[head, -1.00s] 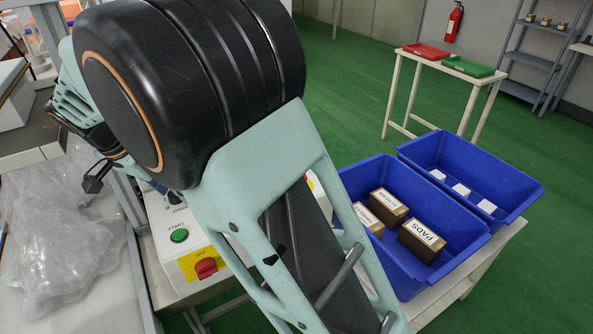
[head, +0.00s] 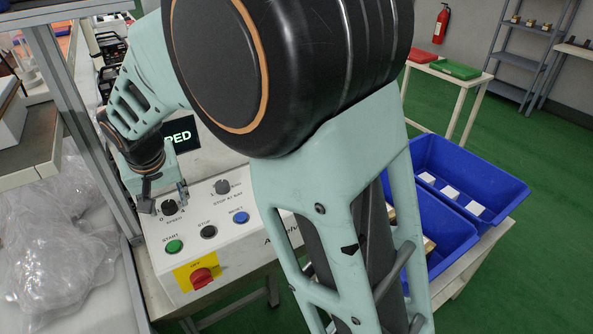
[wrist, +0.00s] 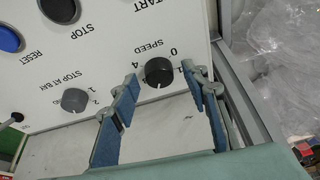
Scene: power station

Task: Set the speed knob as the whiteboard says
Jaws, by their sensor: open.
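The speed knob (head: 169,207) is a small black dial on the white control panel (head: 222,212), above the green START button. In the wrist view the speed knob (wrist: 158,72) sits by the word SPEED, upside down, with some digits around it. My gripper (head: 164,194) is at the knob in the head view. In the wrist view my gripper (wrist: 161,76) is open, one blue finger on each side of the knob; the fingers look apart from it. The pointer's exact setting is too small to read. No whiteboard is in view.
The STOP AT BAY knob (wrist: 74,100) is close to one finger. A metal post (head: 100,150) stands at left. Blue bins (head: 470,180) are at right.

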